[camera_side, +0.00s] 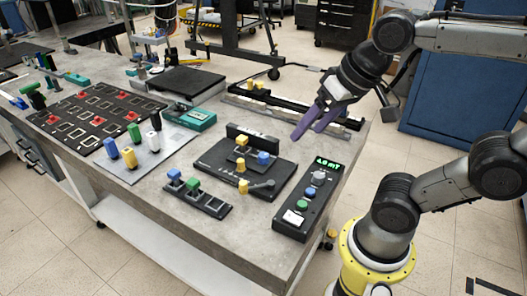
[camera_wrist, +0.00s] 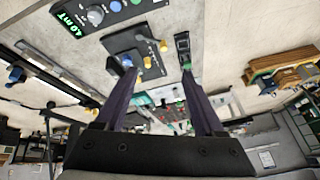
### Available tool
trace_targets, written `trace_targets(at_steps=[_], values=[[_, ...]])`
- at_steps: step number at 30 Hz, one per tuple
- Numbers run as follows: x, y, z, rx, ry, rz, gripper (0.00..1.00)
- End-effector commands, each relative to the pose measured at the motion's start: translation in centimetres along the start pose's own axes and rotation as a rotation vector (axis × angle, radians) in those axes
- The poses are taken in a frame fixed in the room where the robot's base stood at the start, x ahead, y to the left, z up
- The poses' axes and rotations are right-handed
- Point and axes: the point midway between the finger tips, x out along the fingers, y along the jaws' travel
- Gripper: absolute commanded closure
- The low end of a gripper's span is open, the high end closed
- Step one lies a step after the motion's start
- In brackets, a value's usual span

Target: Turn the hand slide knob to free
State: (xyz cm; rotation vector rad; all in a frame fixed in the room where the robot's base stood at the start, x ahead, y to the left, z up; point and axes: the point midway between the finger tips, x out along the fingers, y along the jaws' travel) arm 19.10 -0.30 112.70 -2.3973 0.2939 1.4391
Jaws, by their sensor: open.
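My gripper (camera_side: 308,131) has two purple fingers and hangs open and empty above the table, behind the black display box. In the wrist view its fingers (camera_wrist: 159,73) stand wide apart with nothing between them. A black platform (camera_side: 218,163) on the table carries yellow blocks, a blue block (camera_side: 263,158) and a grey lever (camera_side: 262,186) with a yellow end. It also shows in the wrist view (camera_wrist: 118,42). No label marks the hand slide knob, so I cannot tell which part it is or its setting. My gripper touches none of these parts.
The black box (camera_side: 291,231) has a green display, a grey dial and blue and green buttons. A small black rail (camera_side: 211,207) with blue and green blocks lies front left. A light plate (camera_side: 170,140) with coloured pegs and a dark slotted board (camera_side: 72,121) lie further left.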

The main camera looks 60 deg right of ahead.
Motion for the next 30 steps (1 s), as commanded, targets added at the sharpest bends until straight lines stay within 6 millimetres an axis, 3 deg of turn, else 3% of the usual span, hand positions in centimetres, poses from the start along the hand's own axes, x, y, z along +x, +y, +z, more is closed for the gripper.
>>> trace_targets(at_steps=[8,14,18,24,30], values=[[1.6,-0.5,-7.2,0.358,-0.076,0.084,0.29],[5.7,0.8,-12.9,0.623,-0.149,0.181,0.29],[9.8,2.8,-16.0,0.767,-0.204,0.254,0.29],[15.3,6.1,-17.7,0.860,-0.285,0.333,0.29],[17.9,8.1,-17.0,0.895,-0.339,0.374,0.29]])
